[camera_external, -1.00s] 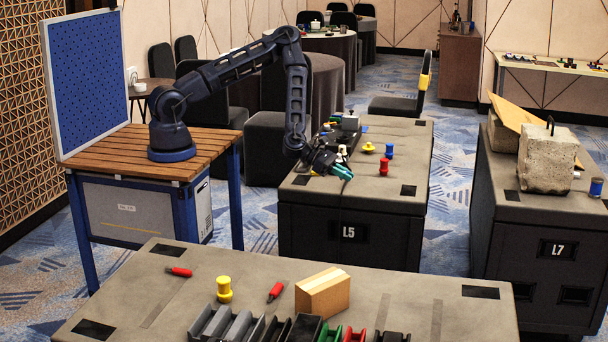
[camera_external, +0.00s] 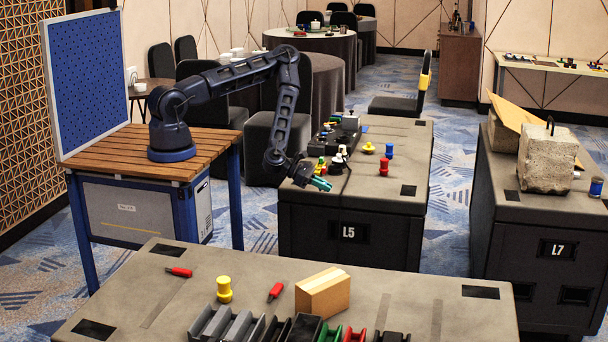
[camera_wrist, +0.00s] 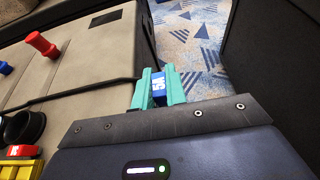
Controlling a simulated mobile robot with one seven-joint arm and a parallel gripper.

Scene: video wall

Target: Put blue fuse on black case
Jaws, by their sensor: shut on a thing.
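My gripper (camera_external: 320,184) hangs at the front-left edge of the black case marked L5 (camera_external: 310,232). Its teal fingers (camera_wrist: 158,90) are shut on a small blue piece with white markings, the blue fuse (camera_wrist: 158,84), in the wrist view. The fuse is hidden or too small to make out in the external view. In the wrist view the fingertips appear just past the case edge, with carpet behind them. The case has a grey-brown top and black sides. A second black case marked L7 (camera_external: 555,248) stands at the right.
On L5 are a red spool (camera_external: 384,167), a blue spool (camera_external: 389,151), a yellow piece (camera_external: 368,148) and several small parts at its left. The front table (camera_external: 425,300) carries a cardboard box (camera_external: 323,292), bins and red pieces. L7 holds a concrete block (camera_external: 547,160).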

